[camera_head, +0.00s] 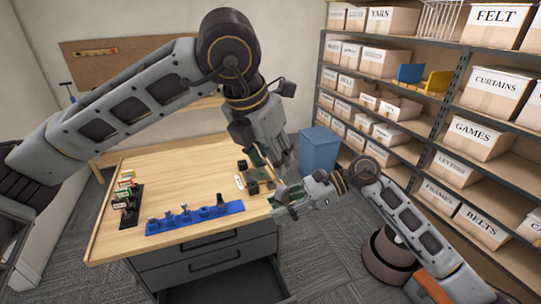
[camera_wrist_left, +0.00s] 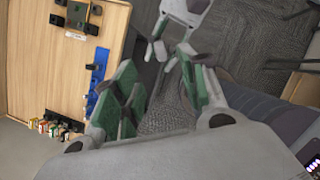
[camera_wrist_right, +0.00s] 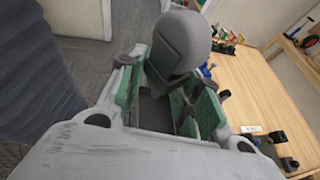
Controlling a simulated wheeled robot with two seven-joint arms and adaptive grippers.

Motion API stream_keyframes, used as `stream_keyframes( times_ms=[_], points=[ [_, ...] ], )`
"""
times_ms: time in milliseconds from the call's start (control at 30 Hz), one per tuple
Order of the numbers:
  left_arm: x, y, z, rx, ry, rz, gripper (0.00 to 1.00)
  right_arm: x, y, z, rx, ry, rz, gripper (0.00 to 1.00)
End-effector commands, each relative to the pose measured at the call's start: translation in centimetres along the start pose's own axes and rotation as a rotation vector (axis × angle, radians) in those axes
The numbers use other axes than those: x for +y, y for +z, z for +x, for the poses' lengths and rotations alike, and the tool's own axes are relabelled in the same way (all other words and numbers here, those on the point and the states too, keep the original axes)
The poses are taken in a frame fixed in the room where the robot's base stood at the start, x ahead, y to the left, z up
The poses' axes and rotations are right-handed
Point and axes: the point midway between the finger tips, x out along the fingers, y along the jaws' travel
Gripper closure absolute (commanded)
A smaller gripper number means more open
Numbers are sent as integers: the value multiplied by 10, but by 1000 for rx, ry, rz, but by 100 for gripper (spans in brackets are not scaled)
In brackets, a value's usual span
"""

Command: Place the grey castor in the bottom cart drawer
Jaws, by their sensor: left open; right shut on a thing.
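My right gripper (camera_head: 280,203) is beside the right front corner of the wooden-topped cart. In the right wrist view it is shut on the grey castor (camera_wrist_right: 185,40), a rounded grey piece with a darker flat part between the green finger pads. The castor is hard to make out in the head view. My left gripper (camera_head: 278,160) is open and empty, above the cart's right edge; its spread green fingers show in the left wrist view (camera_wrist_left: 155,78). The bottom cart drawer (camera_head: 240,288) is pulled out at the lower picture edge, its visible interior dark.
On the cart top (camera_head: 180,175) stand a blue rack (camera_head: 195,219) with several small upright pieces, a black rack (camera_head: 126,208) at left, and dark parts near the right edge. A blue bin (camera_head: 319,150) and shelves of labelled boxes stand right. Carpet lies between.

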Motion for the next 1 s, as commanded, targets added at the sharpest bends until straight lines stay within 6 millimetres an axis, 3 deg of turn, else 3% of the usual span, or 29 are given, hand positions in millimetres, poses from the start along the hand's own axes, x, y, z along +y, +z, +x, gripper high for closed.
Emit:
stream_keyframes(
  times_ms=[267,1000],
  points=[
    [0,-1,17,4,-1,1,57,0,0,0,0,0,0,92],
    [0,0,102,2,-2,-1,57,0,0,0,0,0,0,92]
  ],
)
